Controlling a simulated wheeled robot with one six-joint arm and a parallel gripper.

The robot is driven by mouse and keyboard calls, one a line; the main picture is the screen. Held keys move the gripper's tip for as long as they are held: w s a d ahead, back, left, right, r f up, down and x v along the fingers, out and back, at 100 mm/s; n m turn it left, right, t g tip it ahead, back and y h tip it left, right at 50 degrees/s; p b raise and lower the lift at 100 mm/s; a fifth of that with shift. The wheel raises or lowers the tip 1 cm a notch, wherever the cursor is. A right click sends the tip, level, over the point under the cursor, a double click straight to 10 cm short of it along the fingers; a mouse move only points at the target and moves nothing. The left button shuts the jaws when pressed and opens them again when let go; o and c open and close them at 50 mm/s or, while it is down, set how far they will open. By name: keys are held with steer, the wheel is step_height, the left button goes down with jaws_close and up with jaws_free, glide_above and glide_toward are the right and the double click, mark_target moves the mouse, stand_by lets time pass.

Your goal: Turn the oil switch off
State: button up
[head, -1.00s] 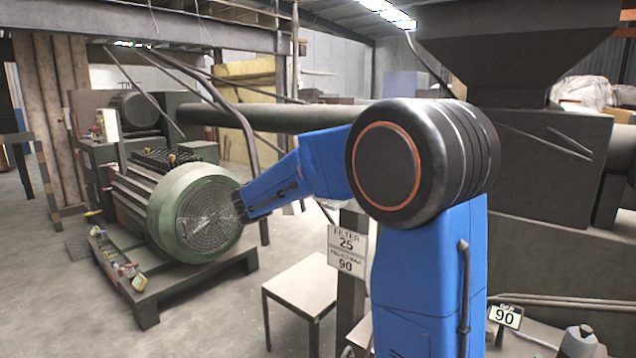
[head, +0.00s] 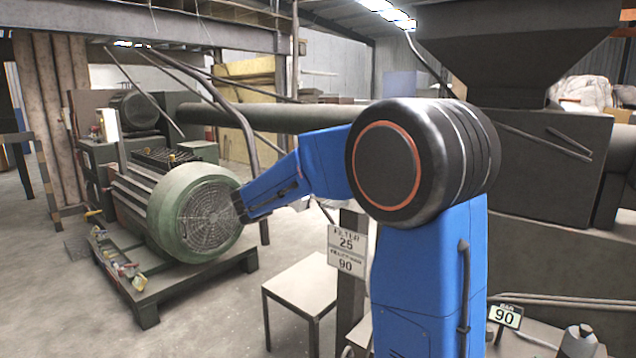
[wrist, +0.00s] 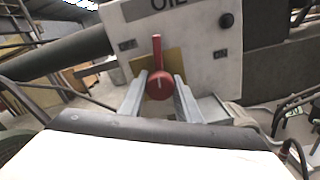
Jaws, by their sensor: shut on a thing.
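In the wrist view, a red rotary switch (wrist: 159,84) sits on a pale panel (wrist: 200,40) marked "OIL". Its lever points upward, and a yellow plate (wrist: 178,57) shows behind it. In the head view the switch and the fingertips are hidden behind my blue arm.
A black knob (wrist: 226,20) is on the panel, right of the switch. In the head view, a large green motor (head: 195,210) stands left of my arm and a small table (head: 300,285) stands below it. A sign (head: 346,251) hangs close beside my arm.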

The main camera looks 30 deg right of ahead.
steer(key=shift+f+n, duration=0.1)
steer(key=shift+n, duration=1)
steer(key=o, duration=1.1)
steer(key=shift+c, duration=0.2)
steer(key=v, duration=1.7)
steer(key=shift+a, duration=0.25)
steer(key=shift+s, duration=0.15)
